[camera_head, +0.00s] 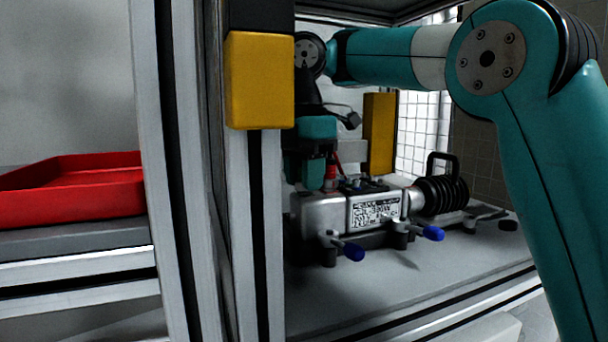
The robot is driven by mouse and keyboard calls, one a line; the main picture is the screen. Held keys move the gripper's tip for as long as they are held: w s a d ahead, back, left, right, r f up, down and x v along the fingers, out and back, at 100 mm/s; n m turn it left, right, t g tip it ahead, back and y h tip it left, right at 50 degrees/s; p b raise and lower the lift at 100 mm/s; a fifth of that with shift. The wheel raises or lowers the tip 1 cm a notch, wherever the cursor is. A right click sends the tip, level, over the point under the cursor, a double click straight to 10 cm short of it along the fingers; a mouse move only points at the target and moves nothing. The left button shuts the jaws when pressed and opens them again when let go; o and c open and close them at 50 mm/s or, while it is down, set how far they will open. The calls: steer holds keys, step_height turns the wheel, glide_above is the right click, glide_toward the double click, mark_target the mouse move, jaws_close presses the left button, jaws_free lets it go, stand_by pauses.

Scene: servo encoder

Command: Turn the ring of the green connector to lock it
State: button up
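A silver servo motor (322,214) with a white printed label (375,211) lies on the grey bench inside the frame. A red connector (331,179) with a red cable stands on its top near the left end. I cannot make out the green connector or its ring; my gripper and the frame post cover that area. My gripper (309,184) points down over the motor's left end, just left of the red connector. Its teal fingers partly hide behind the post, and I cannot tell whether they touch or hold anything.
A metal post with a yellow block (260,81) stands close at left. A red tray (82,186) is further left. The front bench is clear.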

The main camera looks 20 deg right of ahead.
steer(key=shift+m, duration=0.3)
steer(key=m, duration=0.5)
steer(key=shift+b, duration=0.4)
steer(key=m, duration=0.4)
steer(key=shift+m, duration=0.4)
steer(key=o, duration=0.9)
steer(key=shift+o, duration=0.2)
steer(key=shift+r, duration=0.1)
